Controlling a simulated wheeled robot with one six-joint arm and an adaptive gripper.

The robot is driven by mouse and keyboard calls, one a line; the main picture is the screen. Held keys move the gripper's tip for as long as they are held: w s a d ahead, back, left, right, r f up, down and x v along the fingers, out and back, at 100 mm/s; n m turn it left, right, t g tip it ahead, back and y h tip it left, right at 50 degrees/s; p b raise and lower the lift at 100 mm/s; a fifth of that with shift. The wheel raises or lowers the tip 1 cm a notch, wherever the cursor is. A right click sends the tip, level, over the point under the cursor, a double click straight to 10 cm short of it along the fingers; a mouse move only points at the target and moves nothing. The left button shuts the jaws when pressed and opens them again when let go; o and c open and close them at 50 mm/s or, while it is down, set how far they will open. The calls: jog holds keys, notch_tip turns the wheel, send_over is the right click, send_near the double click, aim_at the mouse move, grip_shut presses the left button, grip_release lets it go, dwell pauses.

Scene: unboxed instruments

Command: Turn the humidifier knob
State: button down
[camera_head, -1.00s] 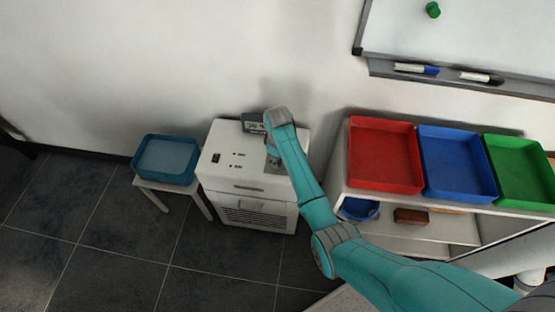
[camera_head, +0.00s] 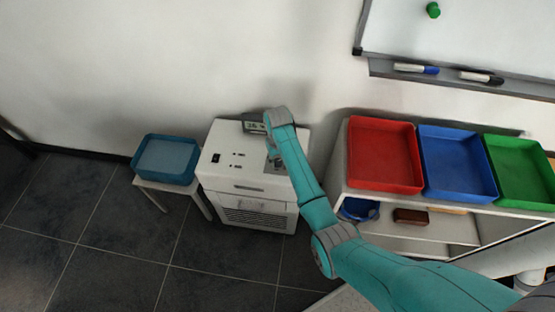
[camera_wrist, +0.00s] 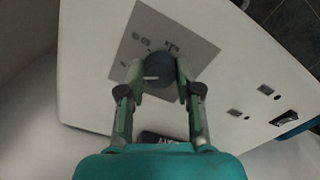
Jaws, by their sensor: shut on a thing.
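The humidifier (camera_head: 221,166) is a white box with switches on its top and a vent grille on its front. In the wrist view its white top (camera_wrist: 95,90) carries a grey square plate (camera_wrist: 203,47). The dark round knob (camera_wrist: 160,70) sits on this plate, with a pale line on it pointing left. My gripper (camera_wrist: 160,80) is shut on the knob, one finger on each side of it. In the head view my gripper is at the right part of the top, and my arm hides the knob there.
A small display (camera_head: 253,127) stands at the back of the humidifier. A blue tray (camera_head: 166,160) on a small stand is to the left. Red (camera_head: 384,187), blue (camera_head: 460,192) and green (camera_head: 524,199) trays sit on a shelf to the right. The wall is close behind.

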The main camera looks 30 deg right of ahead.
dwell(0.4)
jog(key=c, duration=0.8)
grip_release()
jog(key=shift+r, duration=0.1)
notch_tip(320, 180, up, 12)
jog(key=shift+f, duration=0.1)
